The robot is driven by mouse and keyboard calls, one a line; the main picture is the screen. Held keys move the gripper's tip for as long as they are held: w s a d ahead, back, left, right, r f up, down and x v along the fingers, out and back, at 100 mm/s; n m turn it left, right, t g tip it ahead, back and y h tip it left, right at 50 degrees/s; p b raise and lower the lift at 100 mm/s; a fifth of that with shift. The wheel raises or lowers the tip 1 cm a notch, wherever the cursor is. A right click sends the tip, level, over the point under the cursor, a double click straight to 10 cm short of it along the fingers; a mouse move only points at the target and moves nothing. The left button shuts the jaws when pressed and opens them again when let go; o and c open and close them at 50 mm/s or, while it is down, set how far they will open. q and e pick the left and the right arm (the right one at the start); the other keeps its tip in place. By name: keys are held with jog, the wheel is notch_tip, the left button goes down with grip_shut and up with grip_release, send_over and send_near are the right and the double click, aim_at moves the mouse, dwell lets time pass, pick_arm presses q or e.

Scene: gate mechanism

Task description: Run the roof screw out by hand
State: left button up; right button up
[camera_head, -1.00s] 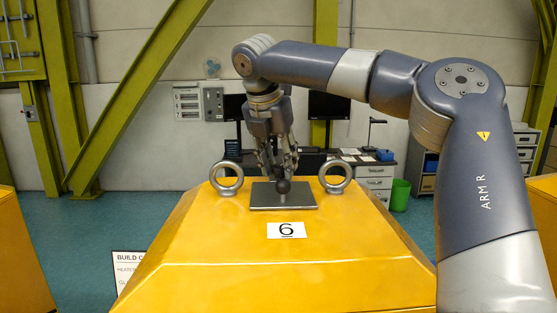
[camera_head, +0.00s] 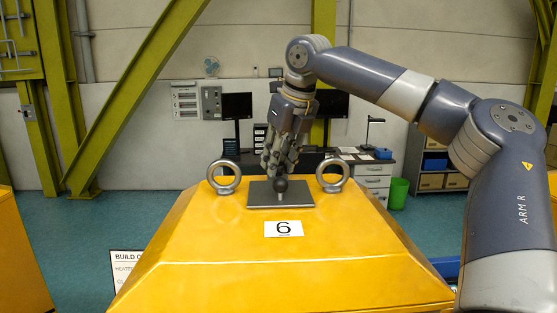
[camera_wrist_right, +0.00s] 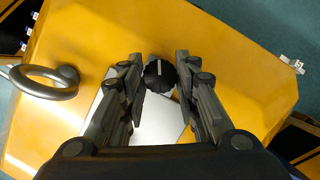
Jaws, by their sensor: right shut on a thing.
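The roof screw shows as a dark round knob (camera_head: 281,185) over a grey square plate (camera_head: 258,200) on top of the yellow housing (camera_head: 215,245). In the right wrist view the ribbed black knob (camera_wrist_right: 159,74) with a pale mark sits between the fingertips. My right gripper (camera_head: 279,172) reaches down from above, leaning, and is shut on the knob; it also shows in the right wrist view (camera_wrist_right: 159,80). My left gripper is in neither view.
Two steel eye bolts stand close by, one left (camera_head: 224,178) and one right (camera_head: 333,175) of the plate. A desk with monitors (camera_head: 330,104) and a green bin (camera_head: 398,193) stand behind.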

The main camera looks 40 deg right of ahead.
jog(key=o, duration=0.8)
